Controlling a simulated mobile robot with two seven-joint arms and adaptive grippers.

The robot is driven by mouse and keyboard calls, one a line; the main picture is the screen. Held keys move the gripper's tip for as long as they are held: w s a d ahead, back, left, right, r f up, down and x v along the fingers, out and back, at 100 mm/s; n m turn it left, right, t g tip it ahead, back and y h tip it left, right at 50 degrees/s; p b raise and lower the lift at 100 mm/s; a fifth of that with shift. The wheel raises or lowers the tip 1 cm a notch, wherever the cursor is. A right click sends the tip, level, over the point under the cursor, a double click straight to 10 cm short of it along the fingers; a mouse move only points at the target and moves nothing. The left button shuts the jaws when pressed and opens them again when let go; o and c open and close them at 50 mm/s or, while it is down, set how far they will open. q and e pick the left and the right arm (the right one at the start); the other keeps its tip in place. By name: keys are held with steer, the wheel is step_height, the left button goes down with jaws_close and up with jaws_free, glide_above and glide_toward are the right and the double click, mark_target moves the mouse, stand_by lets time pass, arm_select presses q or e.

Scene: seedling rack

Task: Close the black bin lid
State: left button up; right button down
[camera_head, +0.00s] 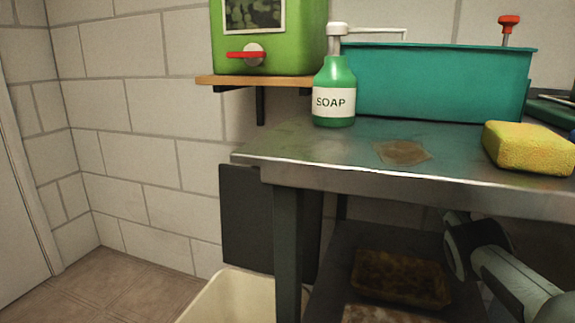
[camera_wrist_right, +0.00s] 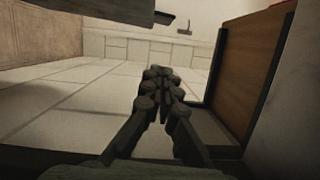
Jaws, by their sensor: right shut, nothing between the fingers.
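The black bin lid (camera_head: 240,215) stands upright, open, at the back of the cream bin (camera_head: 235,297), against the tiled wall. A table leg hides part of both, and the bin's lower part is cut off by the picture edge. My right arm shows at the lower right of the head view, under the table top, with its fingers out of sight there. In the right wrist view my right gripper (camera_wrist_right: 162,90) has its fingers together, with nothing between them. My left gripper is in neither view.
A metal table (camera_head: 300,178) stands over the lower shelf, which holds a brown tray (camera_head: 400,278). On top are a soap bottle (camera_head: 334,92), a teal tub (camera_head: 435,83) and a yellow sponge (camera_head: 528,148). A brown, dark-edged panel (camera_wrist_right: 245,75) stands right of my right gripper.

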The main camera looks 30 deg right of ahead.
steer(key=w+a, duration=0.2)
steer(key=a, duration=0.8)
steer(key=shift+w+a+r+b, duration=0.25)
steer(key=shift+w+a+b, duration=0.05)
steer(key=shift+a+b, duration=0.1)
steer(key=shift+s+a, duration=0.1)
